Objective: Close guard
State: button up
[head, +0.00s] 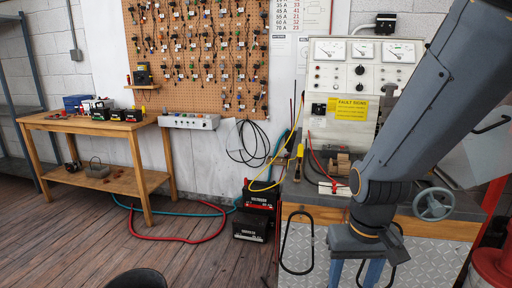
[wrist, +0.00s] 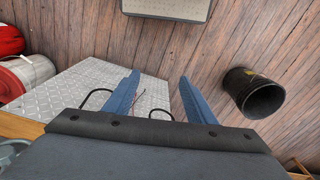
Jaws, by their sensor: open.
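A pale panel with a dark handle (head: 490,126) stands at the right of the test bench; it looks like the guard, tilted up, partly hidden by my arm. I cannot tell its exact angle. My gripper (head: 356,274) points down in front of the bench, below its worktop and apart from the panel. Its two blue fingers are apart with nothing between them. In the wrist view, my gripper (wrist: 159,78) is open over a checker-plate surface (wrist: 90,78) and plank floor. The guard is not recognisable there.
The bench carries a gauge console (head: 340,78) and a grey handwheel (head: 433,204). Black batteries (head: 250,226) stand left of it. A wooden table (head: 100,122) is at the far left. A black bin (wrist: 253,93) and a red-topped container (wrist: 10,40) flank the gripper. Floor between is clear.

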aim_at(508, 118)
jog(key=z, duration=1.4)
jog(key=i, duration=1.15)
jog(key=z, duration=0.25)
